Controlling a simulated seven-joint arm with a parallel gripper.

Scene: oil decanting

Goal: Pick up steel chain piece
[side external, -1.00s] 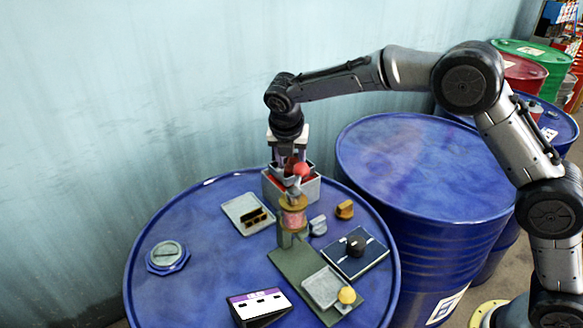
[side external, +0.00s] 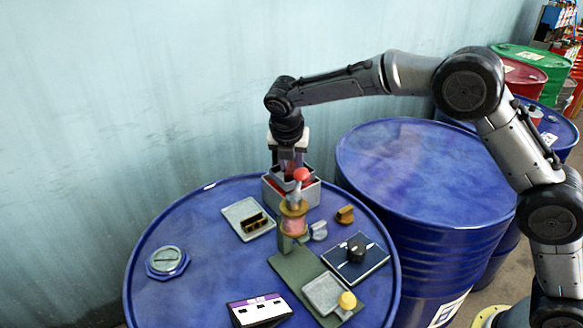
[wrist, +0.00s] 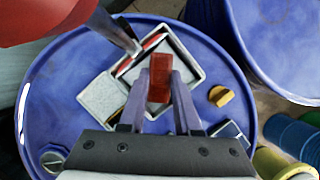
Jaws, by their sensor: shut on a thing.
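My gripper (side external: 288,165) points straight down at the open grey box (side external: 311,196) with a red inside. In the wrist view its two fingers (wrist: 160,85) close on a red block-like piece (wrist: 160,66), which stands up between them. The fingertips are in or just over the box (wrist: 196,64); the exact depth cannot be told. No links of a steel chain can be made out. In the side view the box wall and a red ball knob (side external: 301,174) in front hide the fingertips and the held piece.
The ball knob tops a lever on a spool device (side external: 293,222) with a green base (side external: 288,268), close in front of the box. A grey tray (side external: 240,213), brown knob (side external: 345,214), dial panel (side external: 357,268) and purple-edged meter (side external: 260,306) share the blue drum top (side external: 210,285).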

